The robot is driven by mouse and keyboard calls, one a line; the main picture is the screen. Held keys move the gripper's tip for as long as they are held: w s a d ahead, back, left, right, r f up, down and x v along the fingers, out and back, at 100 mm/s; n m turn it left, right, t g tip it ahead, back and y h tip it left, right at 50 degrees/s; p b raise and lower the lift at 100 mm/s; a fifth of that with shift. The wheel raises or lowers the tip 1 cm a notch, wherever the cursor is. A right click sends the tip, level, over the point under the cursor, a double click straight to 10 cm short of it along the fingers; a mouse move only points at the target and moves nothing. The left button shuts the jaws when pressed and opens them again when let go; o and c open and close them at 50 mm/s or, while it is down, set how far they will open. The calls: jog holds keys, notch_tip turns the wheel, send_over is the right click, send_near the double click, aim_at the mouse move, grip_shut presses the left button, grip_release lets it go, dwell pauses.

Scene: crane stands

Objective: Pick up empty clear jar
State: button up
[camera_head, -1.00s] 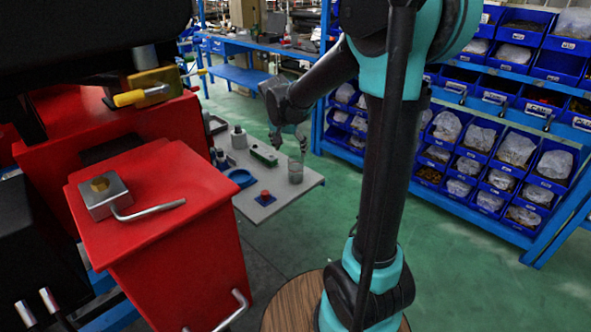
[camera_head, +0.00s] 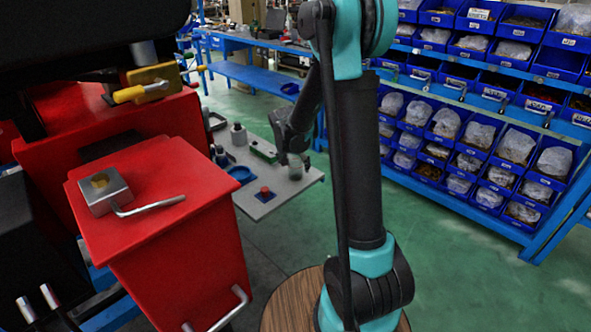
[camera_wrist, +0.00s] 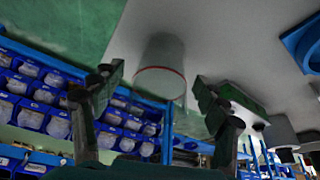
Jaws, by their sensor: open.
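The clear jar (camera_head: 295,172) stands near the right end of the grey table (camera_head: 262,208) in the head view, partly hidden by my gripper (camera_head: 290,160). In the wrist view the jar (camera_wrist: 161,68) is upside down in the picture, see-through, with a reddish line at its rim. My gripper (camera_wrist: 158,98) is open there, with one finger on each side below the jar in the picture. The fingers do not visibly touch it, and nothing is held.
A blue round dish (camera_head: 241,174), a red button on a blue base (camera_head: 265,192), a green object (camera_head: 263,150) and a bottle (camera_head: 238,134) share the table. A red cabinet (camera_head: 160,230) stands at left. Shelves of blue bins (camera_head: 480,135) stand at right.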

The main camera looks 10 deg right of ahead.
jog(key=shift+x, duration=1.45)
jog(key=c, duration=1.2)
jog(key=shift+r, duration=0.1)
jog(key=shift+c, duration=0.2)
